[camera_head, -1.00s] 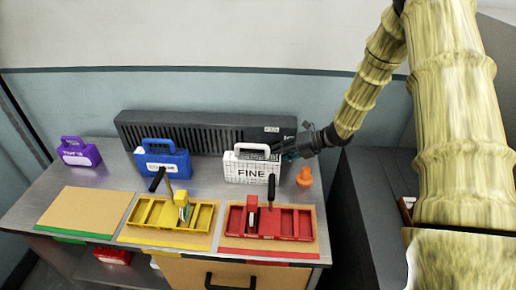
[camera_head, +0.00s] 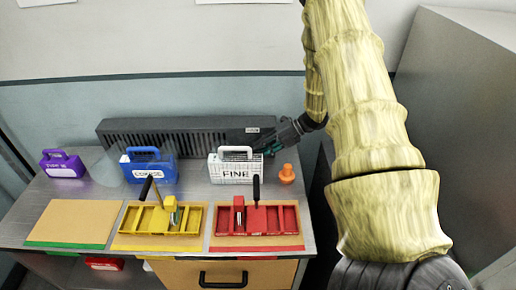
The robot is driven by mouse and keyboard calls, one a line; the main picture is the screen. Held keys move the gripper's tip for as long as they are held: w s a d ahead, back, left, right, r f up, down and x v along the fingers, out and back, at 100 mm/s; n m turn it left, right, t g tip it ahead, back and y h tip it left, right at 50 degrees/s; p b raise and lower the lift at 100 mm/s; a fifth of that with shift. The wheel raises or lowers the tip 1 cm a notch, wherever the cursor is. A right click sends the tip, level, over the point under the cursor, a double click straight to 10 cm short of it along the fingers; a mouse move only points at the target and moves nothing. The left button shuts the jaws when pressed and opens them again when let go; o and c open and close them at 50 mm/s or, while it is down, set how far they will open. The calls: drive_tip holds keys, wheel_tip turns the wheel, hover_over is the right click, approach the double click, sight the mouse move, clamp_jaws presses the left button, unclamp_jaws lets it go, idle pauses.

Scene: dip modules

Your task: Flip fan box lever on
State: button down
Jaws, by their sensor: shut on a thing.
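The fan box (camera_head: 165,131) is a long dark ribbed unit at the back of the table against the wall, with a small white label near its right end. My gripper (camera_head: 257,140) is at the front of that right end, above and behind the white FINE case. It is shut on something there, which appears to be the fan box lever. The lever itself is hidden behind the dark fingers, so its position cannot be told.
The white FINE case (camera_head: 236,167) and an orange knob-like piece (camera_head: 287,174) stand just below my gripper. Blue (camera_head: 149,167) and purple (camera_head: 62,165) cases stand to the left. Yellow (camera_head: 157,232) and red (camera_head: 257,227) trays with dark-handled tools lie in front.

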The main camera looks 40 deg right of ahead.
drive_tip(key=c, duration=1.5)
unclamp_jaws()
drive_tip(key=shift+o, duration=0.2)
drive_tip(key=shift+d, duration=0.1)
drive_tip(key=v, duration=1.2)
